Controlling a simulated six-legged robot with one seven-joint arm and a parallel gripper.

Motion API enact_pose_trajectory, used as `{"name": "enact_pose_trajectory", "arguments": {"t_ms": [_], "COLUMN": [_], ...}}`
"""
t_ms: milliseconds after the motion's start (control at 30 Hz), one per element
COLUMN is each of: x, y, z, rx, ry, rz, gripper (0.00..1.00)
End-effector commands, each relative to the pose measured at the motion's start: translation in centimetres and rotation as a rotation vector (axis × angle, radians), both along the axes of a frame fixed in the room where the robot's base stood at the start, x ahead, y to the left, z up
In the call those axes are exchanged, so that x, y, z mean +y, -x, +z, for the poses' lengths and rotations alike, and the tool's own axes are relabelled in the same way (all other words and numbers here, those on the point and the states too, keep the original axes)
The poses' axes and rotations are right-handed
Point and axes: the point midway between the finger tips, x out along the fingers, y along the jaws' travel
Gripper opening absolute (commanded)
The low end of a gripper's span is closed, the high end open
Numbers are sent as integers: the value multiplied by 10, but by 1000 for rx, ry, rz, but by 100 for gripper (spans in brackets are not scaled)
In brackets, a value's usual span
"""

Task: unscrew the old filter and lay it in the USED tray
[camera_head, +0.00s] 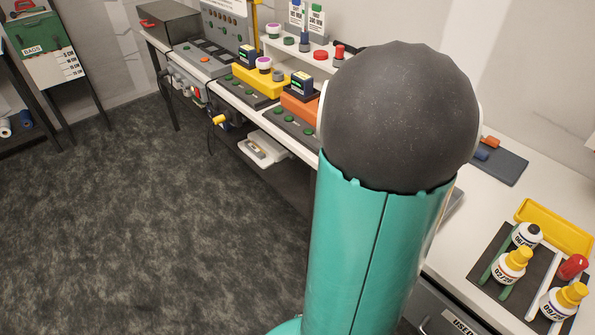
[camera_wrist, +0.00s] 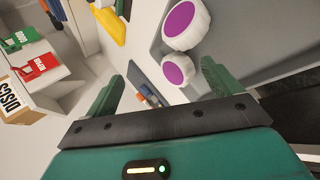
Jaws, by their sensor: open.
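In the wrist view my gripper (camera_wrist: 162,72) is open, its two green fingers wide apart with nothing between them. Two white round caps with purple faces, an upper one (camera_wrist: 181,20) and a lower one (camera_wrist: 178,70), are on a grey panel beyond the fingertips. I cannot tell whether either is the old filter. In the head view, white pieces with purple tops show on the far shelf (camera_head: 273,30) and on the bench (camera_head: 263,63). A dark grey container with a partly cut-off label reading "USE" (camera_head: 460,322) is at the bottom right. My arm hides my gripper in the head view.
A dark mat (camera_head: 484,262) holds white bottles with yellow or black caps, near a yellow tray (camera_head: 553,228). Coloured blocks and button panels line the far bench. In the wrist view a "DISCS" box (camera_wrist: 22,90) and green and red packs are at left. The floor at left is clear.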

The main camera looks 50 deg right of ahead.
Motion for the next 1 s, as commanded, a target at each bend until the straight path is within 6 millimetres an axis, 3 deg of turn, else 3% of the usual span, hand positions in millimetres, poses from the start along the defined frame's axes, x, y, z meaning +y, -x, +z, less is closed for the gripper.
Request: {"name": "enact_pose_trajectory", "arguments": {"t_ms": [33, 567, 1000], "x": [0, 22, 52], "y": [-1, -92, -161], "z": [10, -26, -51], "rx": [-3, -77, -135], "ry": [3, -74, -143], "rz": [1, 136, 239], "gripper": [90, 90, 90]}}
